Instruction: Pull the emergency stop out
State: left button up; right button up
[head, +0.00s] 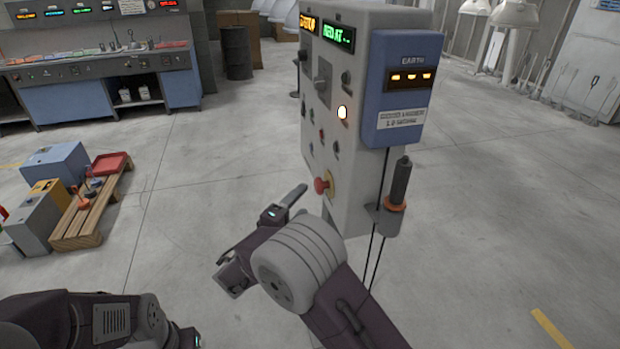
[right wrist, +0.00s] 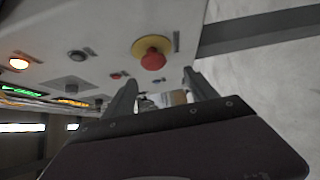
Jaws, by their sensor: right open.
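The emergency stop is a red mushroom button (head: 321,186) on a yellow disc, low on the front of a grey control cabinet (head: 352,190). In the right wrist view the red button (right wrist: 153,60) is ahead of the fingers, between them and a little above their tips in the picture. My right gripper (head: 262,222) is open and empty, left of the button in the head view; its two fingers (right wrist: 160,82) are apart and do not visibly touch the button. My left arm shows at the lower left; its gripper (head: 187,338) is mostly cut off by the bottom edge.
The cabinet has a blue box (head: 398,88) on its side and a dark handle (head: 399,185) in a bracket, with hanging cables. A wooden pallet (head: 90,215) with boxes lies at left. A blue console (head: 95,75) stands behind. Floor between is clear.

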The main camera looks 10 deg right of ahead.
aim_at(316, 188)
jog(key=x, duration=0.4)
jog(key=r+p+x, duration=0.1)
jog(key=x, duration=0.2)
jog(key=shift+s+d, duration=0.3)
jog(key=shift+d, duration=0.2)
jog(key=shift+w+d, duration=0.25)
jog(key=shift+d, duration=0.05)
pick_arm(q)
jog(key=shift+s+r, duration=0.6)
jog(key=shift+r, duration=0.15)
pick_arm(e)
jog(key=shift+w, duration=0.1)
